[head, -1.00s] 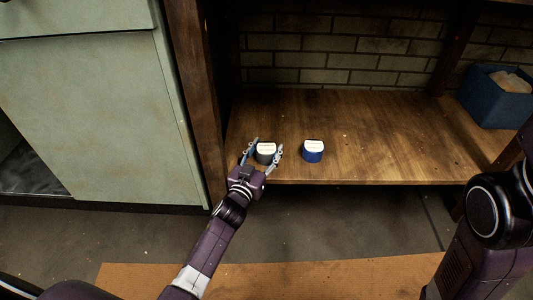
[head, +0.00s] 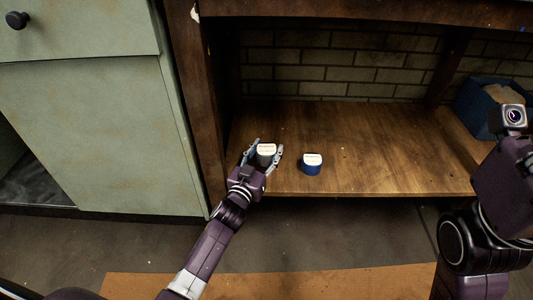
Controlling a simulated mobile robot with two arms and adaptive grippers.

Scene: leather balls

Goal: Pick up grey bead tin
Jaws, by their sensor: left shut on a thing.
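The grey bead tin (head: 265,152), dark grey with a pale label on top, is at the front left of the wooden shelf. My left gripper (head: 264,156) reaches in from below and is shut on the grey tin, one finger on each side of it. The gripper hides the tin's lower part, so I cannot tell whether it still touches the shelf. My right arm shows at the right edge, but its gripper fingers are not in view.
A blue tin (head: 311,165) with a pale label stands on the shelf (head: 380,150) just right of the grey one. A blue box (head: 478,100) is at the back right. A dark wooden post (head: 200,110) stands close on the left, beside a green cabinet (head: 90,120). The shelf's middle is clear.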

